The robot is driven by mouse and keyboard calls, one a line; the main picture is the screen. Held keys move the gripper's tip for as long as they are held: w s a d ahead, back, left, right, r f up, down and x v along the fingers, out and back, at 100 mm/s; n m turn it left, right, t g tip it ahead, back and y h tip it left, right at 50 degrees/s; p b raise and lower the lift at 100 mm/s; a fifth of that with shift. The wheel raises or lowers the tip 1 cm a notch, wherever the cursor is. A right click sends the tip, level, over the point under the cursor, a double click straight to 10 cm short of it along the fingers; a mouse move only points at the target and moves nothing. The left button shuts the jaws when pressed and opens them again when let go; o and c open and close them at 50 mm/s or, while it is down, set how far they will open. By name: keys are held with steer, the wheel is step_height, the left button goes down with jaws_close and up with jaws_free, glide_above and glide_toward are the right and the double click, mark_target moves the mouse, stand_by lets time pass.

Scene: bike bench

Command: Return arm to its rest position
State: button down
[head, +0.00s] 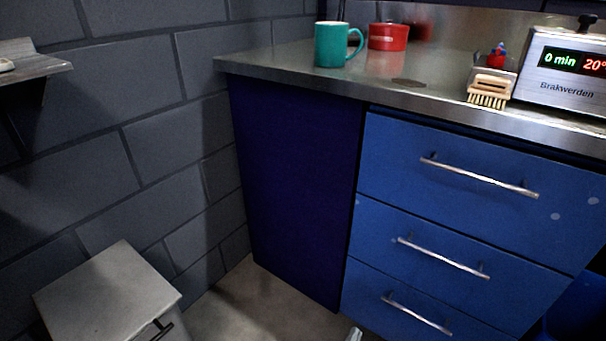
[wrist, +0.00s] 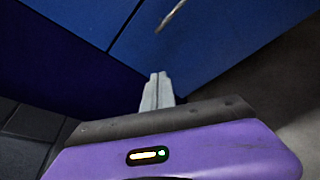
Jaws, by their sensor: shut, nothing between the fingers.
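My gripper (wrist: 158,76) shows in the wrist view with its two grey fingers together and nothing between them. It points toward the lower front of the blue drawer cabinet (wrist: 205,35). In the head view only the tip of my gripper (head: 354,333) shows at the bottom edge, low in front of the cabinet (head: 440,215). The rest of my arm is out of the head view.
A steel worktop (head: 270,62) carries a teal mug (head: 331,45), a red container (head: 388,37), a wooden brush (head: 489,88) and a metal device (head: 565,72) with a lit display. A grey lidded box (head: 107,290) stands lower left. A shelf (head: 32,62) juts from the wall.

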steer(key=s+a+f+m+g+y, duration=0.1)
steer(key=s+a+f+m+y, duration=0.1)
steer(key=s+a+m+y, duration=0.45)
steer(key=s+d+r+m+y, duration=0.2)
steer(key=s+r+m, duration=0.35)
steer(key=s, duration=0.45)
steer(key=s+d+r+m+t+h, duration=0.1)
steer(key=s+d+r+m, duration=0.5)
steer(key=s+r, duration=0.5)
steer(key=s+d+r+m+t+h, duration=0.1)
steer(key=s+d+r+m+t, duration=0.1)
steer(key=s+d+r+m, duration=0.6)
step_height(320, 180, up, 34)
steer(key=s+a+n+p, duration=0.2)
steer(key=a+p, duration=0.1)
steer(key=p, duration=2.8)
steer(key=shift+s+f+g, duration=0.25)
steer(key=shift+s+g, duration=0.05)
